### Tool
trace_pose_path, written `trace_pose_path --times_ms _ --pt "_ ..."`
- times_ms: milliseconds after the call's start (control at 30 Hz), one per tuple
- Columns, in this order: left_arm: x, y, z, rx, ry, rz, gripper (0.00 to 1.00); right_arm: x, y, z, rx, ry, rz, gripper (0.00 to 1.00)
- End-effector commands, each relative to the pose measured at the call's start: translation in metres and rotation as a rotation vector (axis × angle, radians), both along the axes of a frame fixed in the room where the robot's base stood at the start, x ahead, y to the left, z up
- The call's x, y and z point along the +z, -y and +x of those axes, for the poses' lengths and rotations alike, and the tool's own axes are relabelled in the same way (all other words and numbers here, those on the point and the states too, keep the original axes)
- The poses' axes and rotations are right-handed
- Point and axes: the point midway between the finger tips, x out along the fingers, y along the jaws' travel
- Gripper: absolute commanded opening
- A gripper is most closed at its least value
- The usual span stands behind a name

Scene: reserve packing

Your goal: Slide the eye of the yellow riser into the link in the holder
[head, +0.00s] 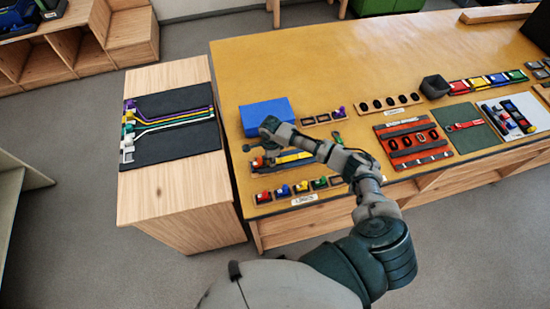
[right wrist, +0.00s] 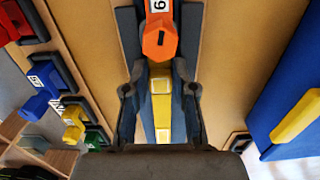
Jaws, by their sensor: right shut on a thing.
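In the right wrist view a yellow riser (right wrist: 161,107) with white labels lies lengthwise between the fingers of my right gripper (right wrist: 160,100). My gripper is shut on it. Just ahead, an orange link (right wrist: 160,40) with a white number label sits in the dark grey channel of the holder (right wrist: 128,30). The riser's near end lies close to the orange link; I cannot tell whether they touch or join. In the head view my right gripper (head: 262,143) is low over the holder, beside the yellow strip (head: 297,157), and my arm hides part of it. My left gripper is out of view.
A blue block (head: 266,112) stands just behind the holder. A rack of coloured pieces (head: 290,190) lies along the front edge. A black mat (head: 170,150) with coloured straps is on the left table. The yellow tabletop's far part (head: 330,65) is clear.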

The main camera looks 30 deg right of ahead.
Motion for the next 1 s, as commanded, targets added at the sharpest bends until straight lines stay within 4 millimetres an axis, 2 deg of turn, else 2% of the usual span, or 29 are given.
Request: trace_pose_path --times_ms 200,867,900,1000 --pt "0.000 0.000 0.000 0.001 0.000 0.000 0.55 -0.001 -0.008 0.000 0.003 -0.003 0.005 0.00" --pt "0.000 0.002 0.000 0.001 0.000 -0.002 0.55 -0.001 -0.016 0.001 0.002 -0.003 0.003 0.00" --pt "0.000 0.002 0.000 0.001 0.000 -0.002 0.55 -0.001 -0.016 0.001 0.002 -0.003 0.003 0.33" --pt "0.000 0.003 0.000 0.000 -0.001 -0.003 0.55 -0.001 -0.016 0.001 0.002 -0.004 0.002 0.55"
